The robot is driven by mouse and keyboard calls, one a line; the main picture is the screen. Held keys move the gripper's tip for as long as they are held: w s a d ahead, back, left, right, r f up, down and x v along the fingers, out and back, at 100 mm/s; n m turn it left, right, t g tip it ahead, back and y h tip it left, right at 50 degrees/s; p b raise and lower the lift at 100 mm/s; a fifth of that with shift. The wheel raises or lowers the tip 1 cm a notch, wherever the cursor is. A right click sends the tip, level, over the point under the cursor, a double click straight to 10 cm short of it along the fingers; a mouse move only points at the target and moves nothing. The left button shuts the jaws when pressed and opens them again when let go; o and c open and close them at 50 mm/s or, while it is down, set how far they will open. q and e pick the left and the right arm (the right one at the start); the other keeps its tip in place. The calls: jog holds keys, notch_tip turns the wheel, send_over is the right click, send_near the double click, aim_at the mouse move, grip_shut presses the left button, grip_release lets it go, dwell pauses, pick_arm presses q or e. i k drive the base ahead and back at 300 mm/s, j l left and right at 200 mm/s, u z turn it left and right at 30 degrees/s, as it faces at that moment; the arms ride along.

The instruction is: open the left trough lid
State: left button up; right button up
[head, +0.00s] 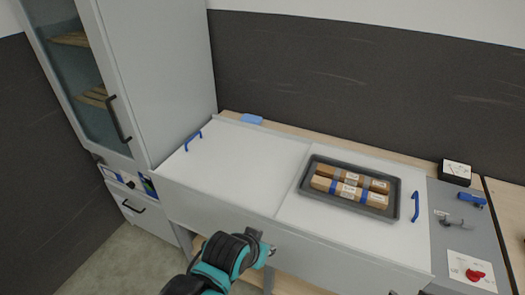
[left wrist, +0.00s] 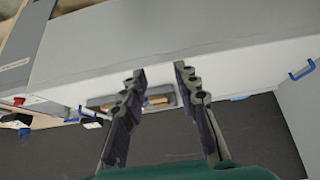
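The left trough lid (head: 235,155) is a flat white panel lying closed beside the tall cabinet. Its blue handle (head: 193,140) is near its left edge and also shows at the right of the left wrist view (left wrist: 302,69). My left gripper (head: 268,249) is low at the front of the bench, near the middle, well apart from the handle. In the left wrist view my left gripper (left wrist: 160,72) has its fingers spread with nothing between them. My right gripper is not in view.
A dark tray (head: 308,182) with brown packages sits on the right lid (head: 375,235), which has a blue handle (head: 415,206). The tall grey cabinet (head: 160,75) borders the left lid. A blue block (head: 251,119) lies behind it. A panel with a red knob (head: 474,275) is at right.

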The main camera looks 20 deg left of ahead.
aim_at(255, 170)
jog(key=i+j, duration=0.15)
jog(key=j, duration=0.25)
jog(key=i+j+u, duration=0.15)
jog(key=j, duration=0.3)
jog(key=i+j, duration=0.15)
jog(key=j, duration=0.25)
jog(key=i+j+u, duration=0.1)
jog(key=j, duration=0.3)
jog(key=i, duration=0.1)
